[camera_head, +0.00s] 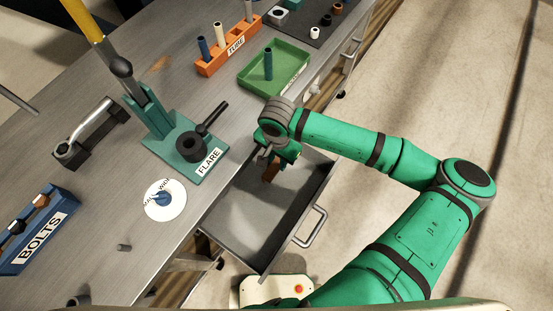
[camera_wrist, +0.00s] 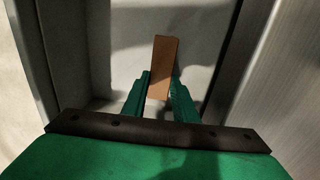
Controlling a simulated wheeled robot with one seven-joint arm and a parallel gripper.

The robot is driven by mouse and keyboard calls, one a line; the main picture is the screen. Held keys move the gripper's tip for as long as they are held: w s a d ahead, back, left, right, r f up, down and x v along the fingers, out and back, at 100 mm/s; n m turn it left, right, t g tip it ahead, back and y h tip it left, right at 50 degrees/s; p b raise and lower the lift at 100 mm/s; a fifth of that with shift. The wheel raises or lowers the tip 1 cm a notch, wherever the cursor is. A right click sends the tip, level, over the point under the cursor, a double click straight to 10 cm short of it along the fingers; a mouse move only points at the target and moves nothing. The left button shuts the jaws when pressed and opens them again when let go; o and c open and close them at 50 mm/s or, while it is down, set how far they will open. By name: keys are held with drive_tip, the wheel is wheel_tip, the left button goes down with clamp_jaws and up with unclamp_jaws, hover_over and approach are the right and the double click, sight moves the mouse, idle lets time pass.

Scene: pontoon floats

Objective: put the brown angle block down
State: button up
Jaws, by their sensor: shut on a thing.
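The brown angle block (camera_wrist: 163,66) is held between the two green fingers of my gripper (camera_wrist: 160,93) in the wrist view. In the head view the block (camera_head: 270,171) hangs below my gripper (camera_head: 274,160), over the open drawer (camera_head: 246,223). The gripper is shut on the block. The drawer floor around it looks bare and grey. I cannot tell whether the block touches the drawer floor. My wrist hides part of the drawer's far end in the head view.
The drawer's walls and its handle (camera_head: 311,228) stick out from the bench. On the bench stand the flare tool (camera_head: 188,147), a white dial (camera_head: 165,199), a green tray (camera_head: 274,70), an orange tube rack (camera_head: 229,50) and a blue bolts rack (camera_head: 38,229).

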sight(277, 165)
drive_tip(key=shift+f, duration=0.6)
drive_tip(key=shift+s+f, duration=0.15)
drive_tip(key=shift+s, duration=0.1)
drive_tip(key=shift+f, duration=0.15)
drive_tip(key=o, duration=1.1)
drive_tip(key=shift+c, duration=0.2)
wheel_tip(277, 165, up, 12)
drive_tip(key=shift+r, duration=0.2)
